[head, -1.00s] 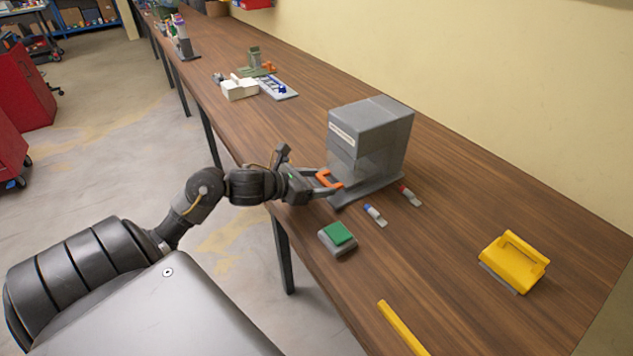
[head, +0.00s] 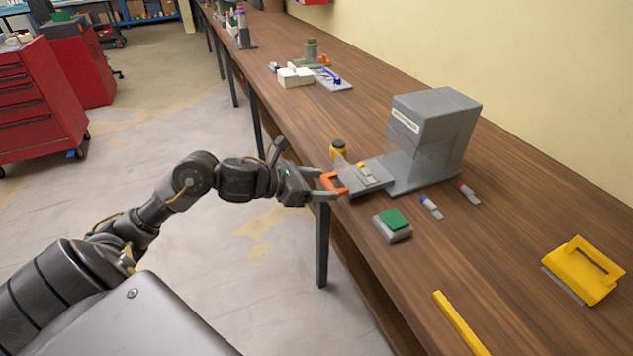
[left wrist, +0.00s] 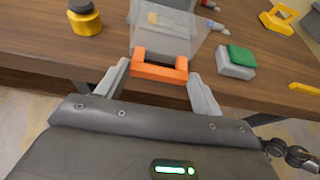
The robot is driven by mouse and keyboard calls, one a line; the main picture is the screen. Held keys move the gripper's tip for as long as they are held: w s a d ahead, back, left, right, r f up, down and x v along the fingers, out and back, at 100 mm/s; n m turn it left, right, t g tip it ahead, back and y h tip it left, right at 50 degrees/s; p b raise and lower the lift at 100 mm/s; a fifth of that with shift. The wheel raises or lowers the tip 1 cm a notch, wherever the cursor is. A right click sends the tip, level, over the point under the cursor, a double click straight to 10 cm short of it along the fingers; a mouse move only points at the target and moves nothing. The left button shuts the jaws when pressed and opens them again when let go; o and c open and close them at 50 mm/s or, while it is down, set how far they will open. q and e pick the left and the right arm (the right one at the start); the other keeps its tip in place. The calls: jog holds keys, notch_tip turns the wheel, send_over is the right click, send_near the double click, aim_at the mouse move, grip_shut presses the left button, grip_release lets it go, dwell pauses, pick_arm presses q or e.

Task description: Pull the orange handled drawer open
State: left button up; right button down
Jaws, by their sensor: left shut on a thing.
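The grey socket box (head: 432,135) stands on the wooden table. Its drawer (head: 366,178) sticks out toward the table's front edge, with a small yellow piece lying in it. The orange handle (head: 335,183) is on the drawer's front, and also shows in the left wrist view (left wrist: 160,70). My left gripper (head: 328,187) is shut on the orange handle, with one finger at each end of it in the left wrist view (left wrist: 159,84). My right gripper is not in view.
A grey block with a green top (head: 393,222) sits near the drawer. Blue-capped (head: 431,207) and red-capped (head: 467,193) small items lie beside the box. A yellow holder (head: 582,269) and yellow bar (head: 460,322) are at right.

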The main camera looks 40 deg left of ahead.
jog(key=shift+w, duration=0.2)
pick_arm(q)
jog(key=o, duration=1.4)
jog(key=shift+s+a, duration=0.1)
jog(key=shift+s+a+r, duration=0.1)
jog(key=shift+s+a, duration=0.05)
jog(key=shift+s, duration=0.1)
jog(key=shift+b+v, duration=0.75)
jog(key=shift+v, duration=4.3)
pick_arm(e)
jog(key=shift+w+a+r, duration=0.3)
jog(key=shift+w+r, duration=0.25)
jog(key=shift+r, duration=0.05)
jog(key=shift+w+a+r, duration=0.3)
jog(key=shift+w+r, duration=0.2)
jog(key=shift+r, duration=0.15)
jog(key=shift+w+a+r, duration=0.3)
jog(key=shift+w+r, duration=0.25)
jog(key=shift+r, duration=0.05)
